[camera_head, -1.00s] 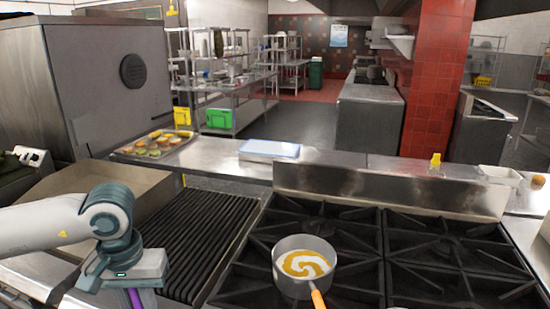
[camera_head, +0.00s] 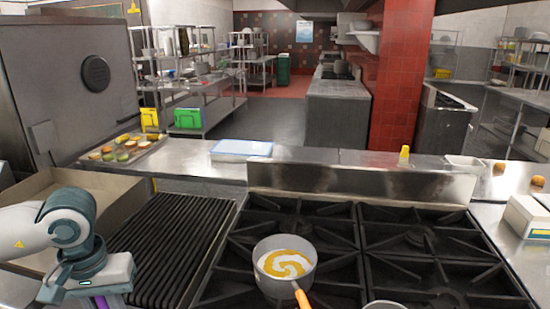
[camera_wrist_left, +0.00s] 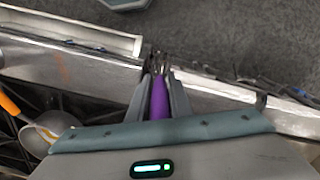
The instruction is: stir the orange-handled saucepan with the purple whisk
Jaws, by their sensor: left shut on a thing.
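The saucepan (camera_head: 268,281) with the orange handle (camera_head: 302,298) sits on the left front part of the stove, with orange and white swirled contents. In the left wrist view, its orange handle (camera_wrist_left: 9,104) and part of the pan (camera_wrist_left: 36,140) show at the left edge. My left gripper (camera_wrist_left: 157,85) is shut on the purple whisk (camera_wrist_left: 158,100); the whisk's far end is hard to make out. In the head view, a bit of the purple handle (camera_head: 101,302) shows below my left wrist, left of the pan and apart from it. My right gripper is out of view.
A ribbed black grill (camera_head: 170,240) lies between my left arm and the stove (camera_head: 420,240). Part of another pot (camera_head: 384,305) shows at the bottom edge. A white box (camera_head: 527,216) is at right.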

